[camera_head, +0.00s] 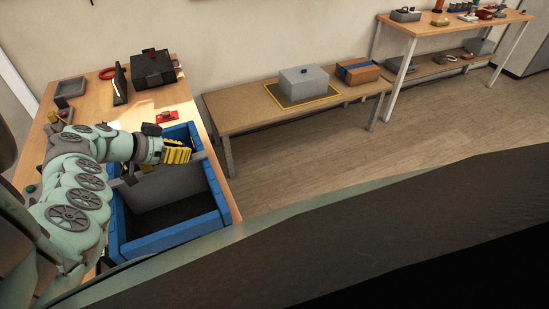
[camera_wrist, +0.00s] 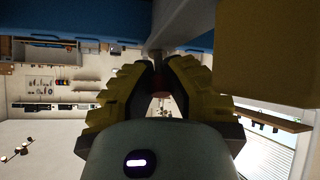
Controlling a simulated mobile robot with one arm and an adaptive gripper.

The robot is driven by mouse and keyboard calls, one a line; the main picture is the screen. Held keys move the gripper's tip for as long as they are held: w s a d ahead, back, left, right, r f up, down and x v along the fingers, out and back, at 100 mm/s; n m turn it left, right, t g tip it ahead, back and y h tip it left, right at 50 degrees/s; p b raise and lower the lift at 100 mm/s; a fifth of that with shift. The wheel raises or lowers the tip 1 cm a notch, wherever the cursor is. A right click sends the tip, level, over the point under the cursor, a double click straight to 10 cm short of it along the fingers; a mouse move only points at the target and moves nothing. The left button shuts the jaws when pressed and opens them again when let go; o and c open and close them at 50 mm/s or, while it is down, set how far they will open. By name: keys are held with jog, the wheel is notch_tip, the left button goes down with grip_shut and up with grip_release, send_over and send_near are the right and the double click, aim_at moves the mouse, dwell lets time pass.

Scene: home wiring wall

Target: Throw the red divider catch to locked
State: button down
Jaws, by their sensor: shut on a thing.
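My gripper (camera_head: 177,155), with yellow ribbed fingers, is over the far part of the blue crate (camera_head: 170,241). A grey divider (camera_head: 160,188) stands inside the crate. In the wrist view the fingers (camera_wrist: 159,78) are closed in around a small dark part at the end of a light grey bar (camera_wrist: 180,25). A small spot of red, seemingly the red divider catch (camera_wrist: 160,84), shows between them. The fingers hide most of it, so its position cannot be told. In the head view the catch is hidden behind the gripper.
The crate stands on a wooden table (camera_head: 88,98). A small red item (camera_head: 167,116) lies behind the crate. A black box (camera_head: 152,68) and a grey tray (camera_head: 70,88) are farther back. A bench (camera_head: 235,116) with a grey box (camera_head: 304,82) stands to the right. Floor is clear in front of it.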

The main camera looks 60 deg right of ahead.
jog(key=shift+r, duration=0.15)
jog(key=c, duration=0.9)
grip_release()
jog(key=shift+v, duration=3.65)
jog(key=shift+a, duration=0.1)
